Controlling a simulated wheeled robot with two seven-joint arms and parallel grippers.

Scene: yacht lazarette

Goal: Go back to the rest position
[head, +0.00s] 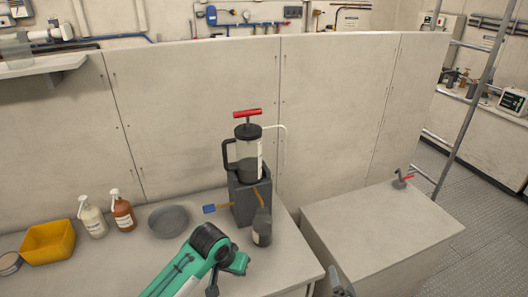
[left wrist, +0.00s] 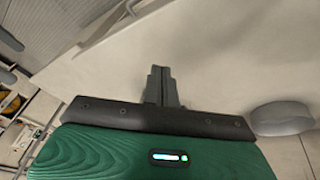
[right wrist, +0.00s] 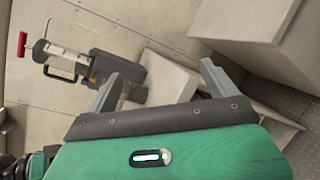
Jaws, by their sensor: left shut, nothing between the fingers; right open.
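My left gripper (left wrist: 162,72) shows in the left wrist view, its two fingers together with nothing between them. I cannot make it out in the head view. My right gripper (right wrist: 157,72) is open and empty in the right wrist view, its fingers well apart. In the head view grey finger parts of the right gripper (head: 338,282) show at the bottom edge, by the gap between the bench and the lower box. A green arm link of mine crosses the bench front in the head view. Both grippers appear clear of objects.
The bench (head: 140,262) holds a pump with a red handle (head: 248,155), a dark jar (head: 262,228), a grey bowl (head: 168,221), two bottles (head: 92,217) and a yellow bin (head: 48,242). A pale box (head: 375,235) with a mostly clear top stands right.

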